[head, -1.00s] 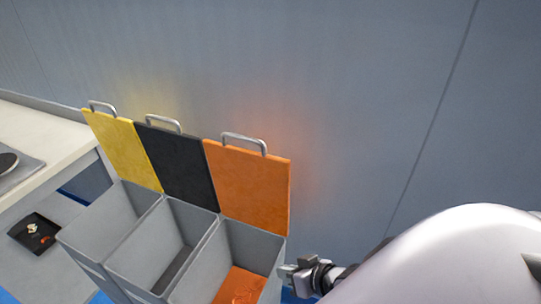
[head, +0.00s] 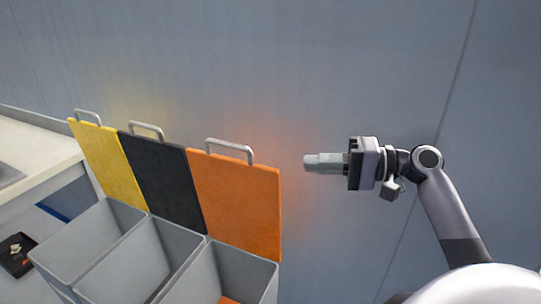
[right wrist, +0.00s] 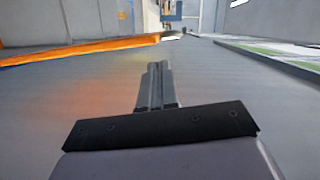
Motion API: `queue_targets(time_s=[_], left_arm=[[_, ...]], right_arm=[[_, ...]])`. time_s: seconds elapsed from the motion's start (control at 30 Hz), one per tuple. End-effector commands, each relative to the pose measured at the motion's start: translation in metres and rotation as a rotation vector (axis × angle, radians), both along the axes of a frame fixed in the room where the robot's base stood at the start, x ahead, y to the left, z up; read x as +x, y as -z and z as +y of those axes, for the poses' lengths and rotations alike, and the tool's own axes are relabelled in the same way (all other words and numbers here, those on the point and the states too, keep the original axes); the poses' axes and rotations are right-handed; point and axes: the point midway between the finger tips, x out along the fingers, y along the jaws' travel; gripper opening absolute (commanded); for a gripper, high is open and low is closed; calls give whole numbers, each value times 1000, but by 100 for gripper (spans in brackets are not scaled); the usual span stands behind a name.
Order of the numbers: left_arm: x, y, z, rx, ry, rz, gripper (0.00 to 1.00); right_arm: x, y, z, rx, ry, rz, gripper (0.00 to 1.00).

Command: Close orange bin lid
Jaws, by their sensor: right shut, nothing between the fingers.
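The orange bin lid (head: 236,205) stands upright and open, leaning back at the wall, with a grey handle (head: 229,150) on its top edge. Its grey bin (head: 240,272) is open below it. My right gripper (head: 309,162) is shut and empty, just right of the lid's upper right edge, fingers pointing left. They are apart from the lid in the head view. In the right wrist view the shut fingers (right wrist: 157,70) point ahead, with the orange lid's edge (right wrist: 85,48) to their left. My left gripper is not in view.
Black (head: 165,182) and yellow (head: 107,165) lids also stand open to the left, over their own grey bins. A pale bench (head: 38,155) is at the far left. The wall (head: 330,70) is close behind the lids.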

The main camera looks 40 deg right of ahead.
Motion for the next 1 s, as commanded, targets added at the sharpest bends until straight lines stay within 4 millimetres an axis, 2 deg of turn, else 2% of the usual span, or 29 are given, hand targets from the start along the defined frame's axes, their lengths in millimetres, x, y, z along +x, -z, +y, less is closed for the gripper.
queue_targets(time_s=[0.1,0.23,0.7,1.0], left_arm=[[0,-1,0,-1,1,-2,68],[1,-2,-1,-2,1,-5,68],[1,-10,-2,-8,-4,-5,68],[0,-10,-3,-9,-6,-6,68]], right_arm=[[0,-15,-7,44,4,-21,0],[5,-18,-3,58,3,-25,0],[56,-16,48,56,3,-25,0],[71,-14,62,55,4,-24,0]])
